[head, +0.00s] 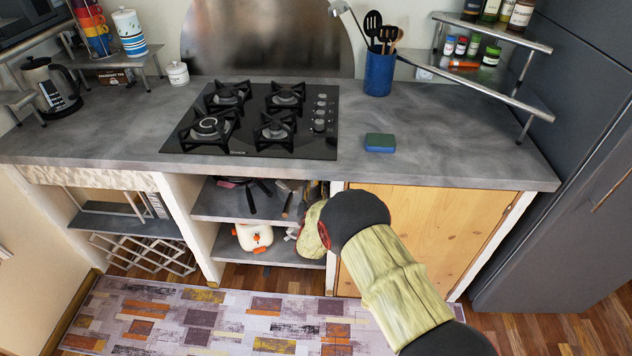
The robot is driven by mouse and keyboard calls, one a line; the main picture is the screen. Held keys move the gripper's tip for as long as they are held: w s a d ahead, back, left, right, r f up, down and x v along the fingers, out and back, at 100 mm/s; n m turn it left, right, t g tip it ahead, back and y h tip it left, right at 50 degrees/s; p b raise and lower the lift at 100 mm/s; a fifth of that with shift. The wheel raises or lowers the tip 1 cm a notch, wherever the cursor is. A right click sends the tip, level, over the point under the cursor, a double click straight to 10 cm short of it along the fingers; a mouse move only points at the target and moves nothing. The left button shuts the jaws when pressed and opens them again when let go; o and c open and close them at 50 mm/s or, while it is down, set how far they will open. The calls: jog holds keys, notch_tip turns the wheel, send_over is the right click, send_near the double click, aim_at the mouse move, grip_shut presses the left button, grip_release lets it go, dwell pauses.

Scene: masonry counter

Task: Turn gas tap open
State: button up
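My arm reaches from the lower right to the open shelves under the counter. Its wrist end is in front of the right side of the shelf opening. Small pale parts of what looks like my gripper (292,233) show left of the wrist; the rest is hidden by the arm, so I cannot tell whether it is open or shut. I cannot pick out the gas tap for certain. The area beside the shelf's right wall is partly covered by my arm. The gas hob (262,122) sits on the counter, with no flame visible.
A white item with orange marks (253,237) stands on the lower shelf. Dark pans and handles (250,195) lie on the upper shelf (215,205). A wooden cupboard door (450,225) is right of the opening.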

jog(key=s, duration=1.1)
jog(key=shift+a, duration=0.2)
